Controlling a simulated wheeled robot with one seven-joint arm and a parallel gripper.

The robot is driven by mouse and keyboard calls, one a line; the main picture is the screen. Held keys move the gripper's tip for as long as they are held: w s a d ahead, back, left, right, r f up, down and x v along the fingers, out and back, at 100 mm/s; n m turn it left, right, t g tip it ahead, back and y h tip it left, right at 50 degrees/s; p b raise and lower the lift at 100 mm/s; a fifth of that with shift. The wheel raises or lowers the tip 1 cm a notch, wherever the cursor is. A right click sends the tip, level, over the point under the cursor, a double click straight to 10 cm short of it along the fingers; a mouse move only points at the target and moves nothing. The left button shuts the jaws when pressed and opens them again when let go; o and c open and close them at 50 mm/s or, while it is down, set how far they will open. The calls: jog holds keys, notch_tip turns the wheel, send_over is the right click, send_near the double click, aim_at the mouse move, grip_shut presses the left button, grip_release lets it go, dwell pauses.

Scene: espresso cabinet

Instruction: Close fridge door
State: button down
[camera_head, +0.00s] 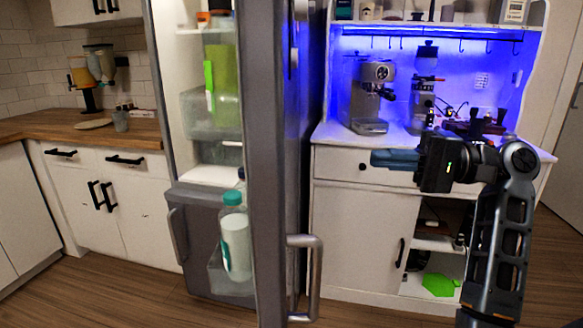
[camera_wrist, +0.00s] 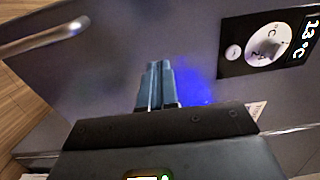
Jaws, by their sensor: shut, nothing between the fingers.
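The grey fridge door (camera_head: 268,130) stands open and shows nearly edge-on in the head view. Its bar handle (camera_head: 304,278) is low on the near edge. The lit white fridge interior (camera_head: 215,152) shows to its left. My gripper (camera_head: 376,159) is shut and empty, to the right of the door, with its fingers pointing left towards the door's outer side. In the wrist view, my gripper (camera_wrist: 158,68) is in front of a grey panel (camera_wrist: 130,50) with a bar handle (camera_wrist: 45,38) at upper left and a temperature dial (camera_wrist: 268,46) at upper right. I cannot tell whether the fingertips touch it.
A green carton (camera_head: 225,85) and a bottle with a teal cap (camera_head: 235,235) stand in the fridge's bins. A white cabinet (camera_head: 355,215) with an espresso machine (camera_head: 370,95) stands behind my arm. A wooden counter (camera_head: 50,122) is at left. Some floor is clear at lower left.

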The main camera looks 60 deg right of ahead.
send_near(289, 154)
jog(key=shift+n, duration=0.3)
jog(key=x, duration=0.7)
jog(key=shift+d+p, duration=0.1)
jog(key=shift+p, duration=0.25)
